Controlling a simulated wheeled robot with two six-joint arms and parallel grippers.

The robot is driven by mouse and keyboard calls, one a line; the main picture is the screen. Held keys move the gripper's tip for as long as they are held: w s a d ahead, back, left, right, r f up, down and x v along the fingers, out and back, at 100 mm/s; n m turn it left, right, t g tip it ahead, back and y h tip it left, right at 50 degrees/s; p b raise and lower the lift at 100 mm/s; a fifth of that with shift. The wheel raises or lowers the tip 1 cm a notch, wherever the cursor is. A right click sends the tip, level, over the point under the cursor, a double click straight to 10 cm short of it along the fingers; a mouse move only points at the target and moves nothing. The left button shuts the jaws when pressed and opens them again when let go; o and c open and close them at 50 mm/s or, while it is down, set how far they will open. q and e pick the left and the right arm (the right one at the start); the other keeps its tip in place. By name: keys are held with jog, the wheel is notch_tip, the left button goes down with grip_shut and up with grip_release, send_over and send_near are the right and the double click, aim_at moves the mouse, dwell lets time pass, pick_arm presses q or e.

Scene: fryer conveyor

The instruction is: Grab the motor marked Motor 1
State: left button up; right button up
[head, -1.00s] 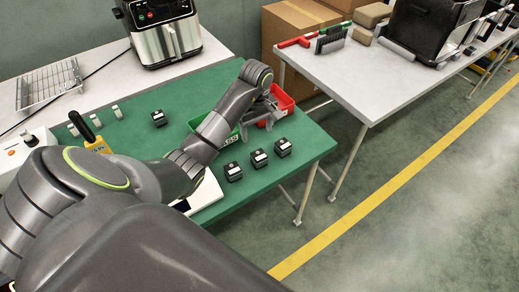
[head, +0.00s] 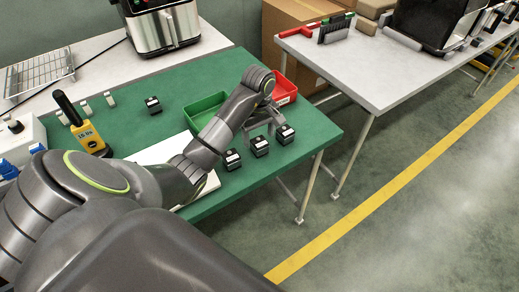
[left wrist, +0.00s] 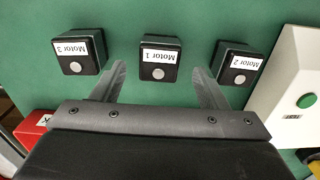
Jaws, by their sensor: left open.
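Motor 1 (left wrist: 158,60) is a small black block with a white label and a silver disc. In the left wrist view it is the middle one of three, between Motor 3 (left wrist: 80,52) and Motor 2 (left wrist: 237,65). In the head view Motor 1 (head: 260,147) is the middle block of the row near the green table's front edge. My left gripper (left wrist: 156,72) is open and empty. Its two fingers point at Motor 1 from either side of its line, and I cannot tell whether they touch it. My right gripper is not in view.
A green bin (head: 203,108) and a red bin (head: 285,91) stand behind the row. Another black block (head: 153,104) lies farther back. A yellow meter (head: 88,136) stands at the left. A white box with a green button (left wrist: 291,75) is beside Motor 2.

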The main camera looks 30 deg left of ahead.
aim_at(260, 141)
pick_arm(q)
notch_tip(260, 141, down, 3)
jog(key=shift+d+f, duration=0.15)
jog(key=c, duration=1.3)
